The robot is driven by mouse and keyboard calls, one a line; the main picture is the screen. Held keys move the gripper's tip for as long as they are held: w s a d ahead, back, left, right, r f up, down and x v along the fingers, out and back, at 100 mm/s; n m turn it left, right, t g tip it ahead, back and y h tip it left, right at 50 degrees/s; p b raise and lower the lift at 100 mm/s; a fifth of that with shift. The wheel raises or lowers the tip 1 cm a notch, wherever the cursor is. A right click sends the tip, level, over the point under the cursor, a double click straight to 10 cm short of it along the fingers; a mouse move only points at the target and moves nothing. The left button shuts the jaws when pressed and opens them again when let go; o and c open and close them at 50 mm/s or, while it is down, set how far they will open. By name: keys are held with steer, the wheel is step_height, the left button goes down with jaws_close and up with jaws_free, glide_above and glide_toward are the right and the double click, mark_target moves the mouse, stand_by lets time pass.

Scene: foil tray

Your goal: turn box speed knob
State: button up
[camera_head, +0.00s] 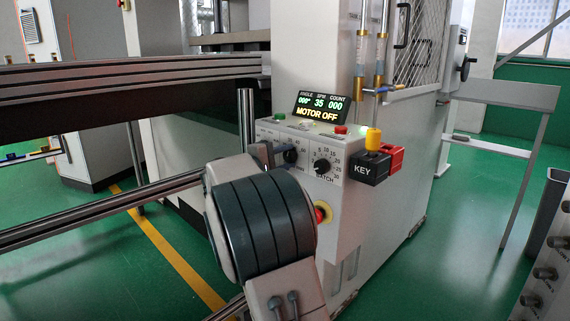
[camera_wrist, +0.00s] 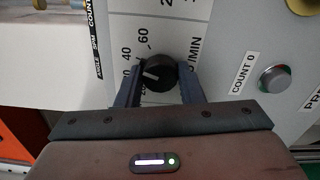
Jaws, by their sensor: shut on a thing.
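The black speed knob (camera_wrist: 160,70) is on the pale panel in the wrist view, with 40 and 60 on its scale and "/MIN" beside it. Its white pointer mark aims left in that view. My gripper (camera_wrist: 161,80) has one finger on each side of the knob and is shut on it. In the head view the speed knob (camera_head: 290,156) shows just right of my gripper's fingers (camera_head: 272,155), partly hidden by them. The control box (camera_head: 345,205) carries a display (camera_head: 320,107) reading 35 under SPM and MOTOR OFF.
A second knob marked BATCH (camera_head: 322,166) sits close to the right. A red emergency button (camera_head: 321,213) is below, beside my arm. A KEY block (camera_head: 368,170) juts out at the right. A COUNT 0 button (camera_wrist: 272,79) lies right of the fingers.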

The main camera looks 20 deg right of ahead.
stand_by(0.3)
steer(key=o, duration=1)
steer(key=p+v, duration=0.2)
steer(key=v, duration=1.2)
steer(key=shift+d, duration=0.1)
